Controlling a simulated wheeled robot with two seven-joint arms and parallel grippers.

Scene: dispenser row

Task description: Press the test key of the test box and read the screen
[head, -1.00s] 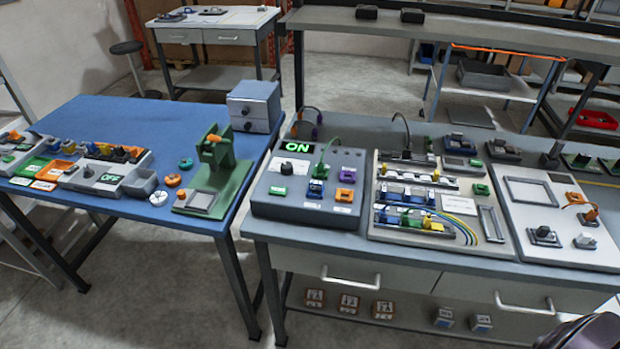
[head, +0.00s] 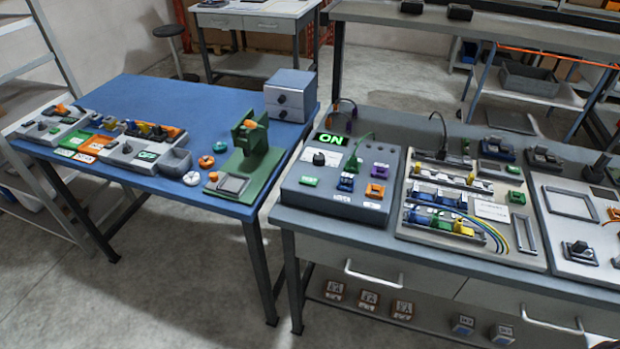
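The test box appears to be the grey sloped box (head: 340,203) at the left end of the grey bench. Below the screen are a dark knob (head: 319,158) and a green key (head: 310,181); the key's lettering is too small to read. Neither gripper is in view. A dark sliver at the bottom right corner may be part of my arm.
A panel with wires and colored connectors (head: 470,215) stands right of the box. On the blue table (head: 150,95) are a green press (head: 246,165), a grey drawer unit (head: 290,95) and a module marked OFF (head: 147,154). A narrow floor gap separates table and bench.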

